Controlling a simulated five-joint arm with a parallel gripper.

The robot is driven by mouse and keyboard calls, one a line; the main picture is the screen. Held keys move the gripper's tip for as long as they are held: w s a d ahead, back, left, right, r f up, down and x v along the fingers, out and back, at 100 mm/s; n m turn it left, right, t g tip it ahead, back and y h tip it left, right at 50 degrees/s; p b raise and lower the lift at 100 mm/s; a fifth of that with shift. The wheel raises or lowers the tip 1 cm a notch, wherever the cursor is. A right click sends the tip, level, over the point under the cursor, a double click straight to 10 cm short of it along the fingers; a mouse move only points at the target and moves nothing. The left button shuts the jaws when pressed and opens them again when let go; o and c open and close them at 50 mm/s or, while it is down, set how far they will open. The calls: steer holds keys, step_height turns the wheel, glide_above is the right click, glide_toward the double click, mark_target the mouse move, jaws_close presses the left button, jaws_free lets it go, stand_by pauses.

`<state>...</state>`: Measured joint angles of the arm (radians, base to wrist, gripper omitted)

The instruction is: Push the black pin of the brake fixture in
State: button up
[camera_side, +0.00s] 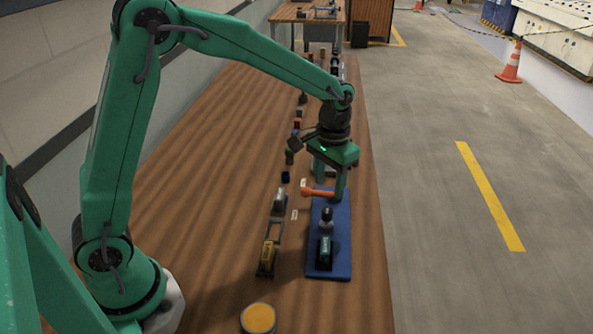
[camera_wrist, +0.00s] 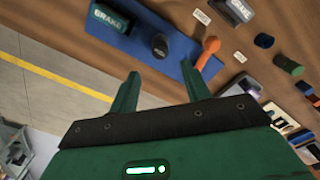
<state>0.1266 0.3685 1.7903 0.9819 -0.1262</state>
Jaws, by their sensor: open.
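A blue board (camera_side: 341,252) lies on the wooden bench and also shows in the wrist view (camera_wrist: 176,66). On it stand a dark green block (camera_side: 324,249), marked BRAKE in the wrist view (camera_wrist: 112,18), and a black round-topped pin (camera_side: 326,216). The pin also shows in the wrist view (camera_wrist: 160,46), upright and apart from my fingers. An orange handle (camera_side: 318,192) lies at the board's far end and also shows in the wrist view (camera_wrist: 208,54). My gripper (camera_side: 331,184) is open and empty over that end; its two fingers show in the wrist view (camera_wrist: 160,86).
Left of the board are a yellow-and-black block (camera_side: 267,256), a grey-topped block (camera_side: 279,200) and a small white label (camera_side: 295,215). A round orange-topped tin (camera_side: 258,318) stands nearer. Several small parts line the bench beyond. Bare wood lies right of the board, before the bench edge.

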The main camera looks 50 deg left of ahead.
mark_target(327, 210)
steer(key=shift+f, duration=0.15)
steer(key=shift+f, duration=3.8)
